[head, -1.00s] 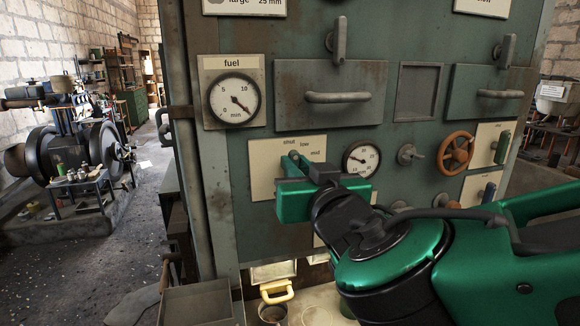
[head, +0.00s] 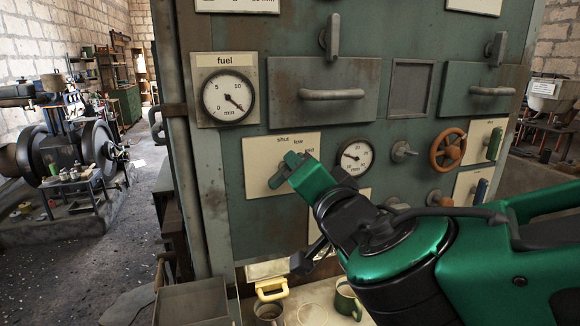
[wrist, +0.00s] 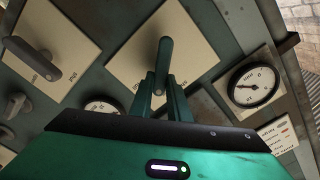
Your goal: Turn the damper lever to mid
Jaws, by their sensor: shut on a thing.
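My gripper (head: 293,163) is at the plate in the head view. Its green fingers (wrist: 160,92) are closed around the lever's near end in the wrist view. In the head view the lever appears to slant up and right from its pivot, toward the low and mid side. My fingers and green palm hide much of the lever and the plate's lower right, so its exact mark cannot be read.
A round dial (head: 356,157) sits close right of my gripper. An orange handwheel (head: 448,149) and a grey knob (head: 403,151) lie farther right. The fuel gauge (head: 228,96) and a drawer handle (head: 332,94) are above.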

